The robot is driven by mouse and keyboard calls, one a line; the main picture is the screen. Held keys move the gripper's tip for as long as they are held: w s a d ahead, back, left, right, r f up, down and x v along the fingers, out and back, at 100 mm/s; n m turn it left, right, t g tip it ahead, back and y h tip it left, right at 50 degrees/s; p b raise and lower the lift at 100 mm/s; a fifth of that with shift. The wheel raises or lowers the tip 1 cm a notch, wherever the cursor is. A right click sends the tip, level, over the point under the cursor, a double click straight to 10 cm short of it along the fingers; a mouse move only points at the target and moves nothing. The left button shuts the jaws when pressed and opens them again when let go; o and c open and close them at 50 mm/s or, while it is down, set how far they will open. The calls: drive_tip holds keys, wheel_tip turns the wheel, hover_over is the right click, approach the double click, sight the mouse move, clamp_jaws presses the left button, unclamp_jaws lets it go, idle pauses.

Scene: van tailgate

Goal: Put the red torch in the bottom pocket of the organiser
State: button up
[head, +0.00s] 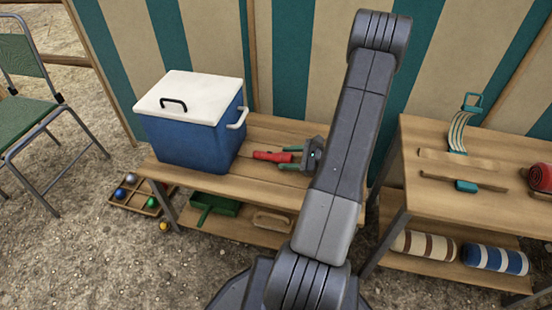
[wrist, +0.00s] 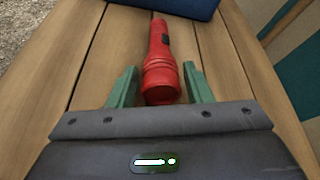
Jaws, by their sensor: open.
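The red torch (head: 272,156) lies on the wooden bench in the head view, to the right of the blue cool box. In the wrist view the torch (wrist: 160,68) lies lengthwise away from me, with its wide head nearest. My gripper (head: 287,158) is at the torch's right end in the head view. In the wrist view my gripper's green fingers (wrist: 158,86) are open, one on each side of the torch's head, with small gaps visible. No organiser with pockets can be made out in either view.
The blue cool box (head: 190,135) with a white lid stands on the left of the bench (head: 262,187). A lower shelf holds a green tray (head: 217,204). A second table (head: 480,160) at right bears a red roll (head: 540,178). A green chair (head: 25,130) stands far left.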

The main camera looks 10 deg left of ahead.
drive_tip(key=shift+c, duration=0.3)
clamp_jaws()
drive_tip(key=shift+r, duration=0.15)
